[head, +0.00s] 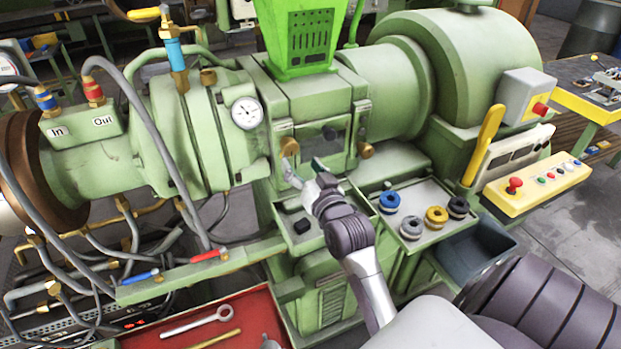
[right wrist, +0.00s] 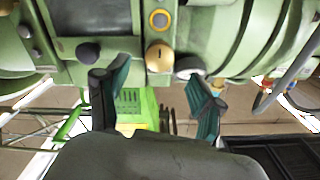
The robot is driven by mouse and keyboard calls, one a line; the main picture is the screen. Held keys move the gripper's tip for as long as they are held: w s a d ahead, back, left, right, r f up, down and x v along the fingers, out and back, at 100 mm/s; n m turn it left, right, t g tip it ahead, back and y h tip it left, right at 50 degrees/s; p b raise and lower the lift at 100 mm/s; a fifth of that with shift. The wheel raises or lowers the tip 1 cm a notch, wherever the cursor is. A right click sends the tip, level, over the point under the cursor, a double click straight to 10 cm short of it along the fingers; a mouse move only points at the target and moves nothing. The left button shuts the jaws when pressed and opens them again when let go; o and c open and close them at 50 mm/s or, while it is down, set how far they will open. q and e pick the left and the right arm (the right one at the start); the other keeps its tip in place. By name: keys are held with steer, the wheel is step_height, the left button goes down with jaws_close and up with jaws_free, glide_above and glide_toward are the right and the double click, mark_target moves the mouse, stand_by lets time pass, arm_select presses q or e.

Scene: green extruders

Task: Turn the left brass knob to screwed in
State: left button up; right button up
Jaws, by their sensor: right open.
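The left brass knob (head: 289,146) is on the front of the green extruder block, left of the dark window. It also shows in the right wrist view (right wrist: 159,57), where it appears in the gap between my fingers, just beyond the tips. I see no contact with it. My right gripper (head: 304,172) is open and empty, just below and in front of this knob. Its two teal-padded fingers show spread in the right wrist view (right wrist: 156,80). A second brass knob (head: 366,150) is on the right side of the block. My left gripper is in neither view.
A green hopper (head: 303,40) stands above the block and a pressure gauge (head: 247,113) is to the left. A tray (head: 427,197) with blue, grey and yellow rings lies right of my arm. A black knob (right wrist: 88,52) is near one finger. Hoses fill the left.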

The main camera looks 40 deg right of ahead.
steer(key=v, duration=0.5)
steer(key=shift+s+a, duration=0.1)
steer(key=shift+s, duration=0.1)
steer(key=shift+f, duration=0.1)
